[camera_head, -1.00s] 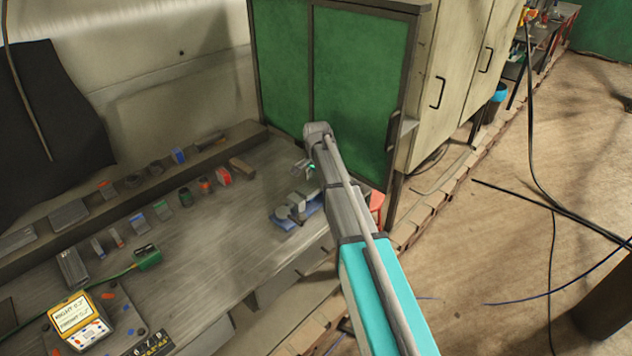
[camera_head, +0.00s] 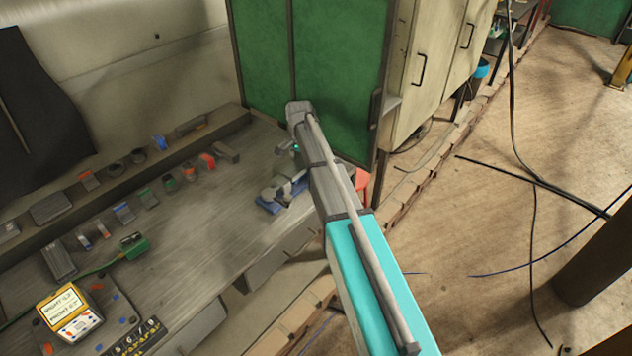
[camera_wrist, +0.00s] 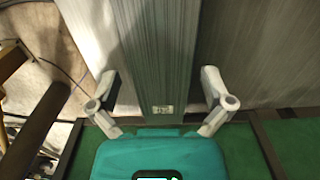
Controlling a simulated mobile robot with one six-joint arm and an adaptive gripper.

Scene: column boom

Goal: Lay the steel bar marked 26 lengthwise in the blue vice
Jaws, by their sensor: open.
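The blue vice (camera_head: 270,206) stands on the bench near its right end, with grey jaws on top. My gripper (camera_head: 293,148) is just beyond and above the vice in the head view, partly hidden behind my own arm. In the wrist view my gripper (camera_wrist: 163,108) is open, with its two pale fingers spread apart. A long grey bar-like piece (camera_wrist: 158,60) runs from the top edge down between the fingers, with a gap on each side. A small pale label (camera_wrist: 163,110) is at its lower end; its number is too small to read for certain.
A yellow meter (camera_head: 70,312) and a green connector (camera_head: 134,248) are on the bench (camera_head: 195,235). Several small blocks line the back ledge (camera_head: 110,180). A green panel (camera_head: 340,70) stands behind my gripper. Open bench surface lies left of the vice.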

